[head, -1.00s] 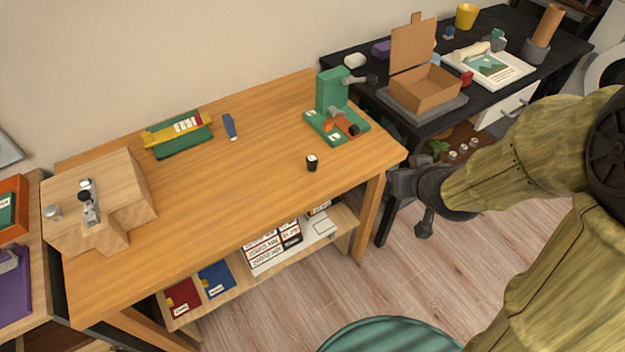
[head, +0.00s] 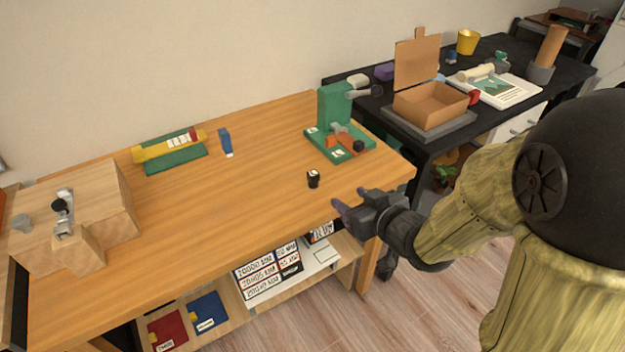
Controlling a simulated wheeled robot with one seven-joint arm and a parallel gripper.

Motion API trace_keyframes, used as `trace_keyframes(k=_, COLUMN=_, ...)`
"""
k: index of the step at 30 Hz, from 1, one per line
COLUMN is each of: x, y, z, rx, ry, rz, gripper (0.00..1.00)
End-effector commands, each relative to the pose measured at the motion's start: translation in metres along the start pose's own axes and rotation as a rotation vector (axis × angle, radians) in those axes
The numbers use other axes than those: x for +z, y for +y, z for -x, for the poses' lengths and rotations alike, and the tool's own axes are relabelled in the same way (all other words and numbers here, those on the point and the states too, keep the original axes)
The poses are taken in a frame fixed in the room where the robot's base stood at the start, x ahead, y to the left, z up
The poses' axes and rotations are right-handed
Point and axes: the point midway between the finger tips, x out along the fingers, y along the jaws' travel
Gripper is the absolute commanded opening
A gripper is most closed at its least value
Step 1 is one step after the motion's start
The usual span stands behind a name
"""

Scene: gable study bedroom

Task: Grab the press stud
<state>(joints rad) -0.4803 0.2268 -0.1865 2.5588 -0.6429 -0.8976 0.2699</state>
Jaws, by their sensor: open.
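I cannot tell for certain which thing is the press stud. A small dark piece with a pale top (head: 313,179) stands alone near the front right edge of the wooden table and may be it. A green press-like stand (head: 334,108) with a grey lever, an orange part and a black knob stands behind it. My gripper (head: 350,201) is open and empty at the table's front right edge, to the right of and nearer than the dark piece, apart from it.
The wooden table (head: 230,190) has clear room in its middle. A wooden block fixture (head: 110,195) stands at left. A green and yellow holder (head: 172,150) and a blue piece (head: 225,141) lie at the back. An open cardboard box (head: 428,108) stands on the black desk at right.

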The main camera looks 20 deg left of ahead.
Motion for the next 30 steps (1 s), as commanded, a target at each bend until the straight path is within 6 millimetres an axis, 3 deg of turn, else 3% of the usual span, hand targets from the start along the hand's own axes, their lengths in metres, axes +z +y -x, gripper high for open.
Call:
trace_keyframes(k=24, x=-0.004, y=-0.001, z=-0.021, rx=0.001, ry=-0.005, rz=0.002, gripper=0.49)
trace_keyframes(k=30, x=0.0, y=-0.001, z=-0.061, rx=-0.001, ry=0.0, rz=0.005, gripper=0.49)
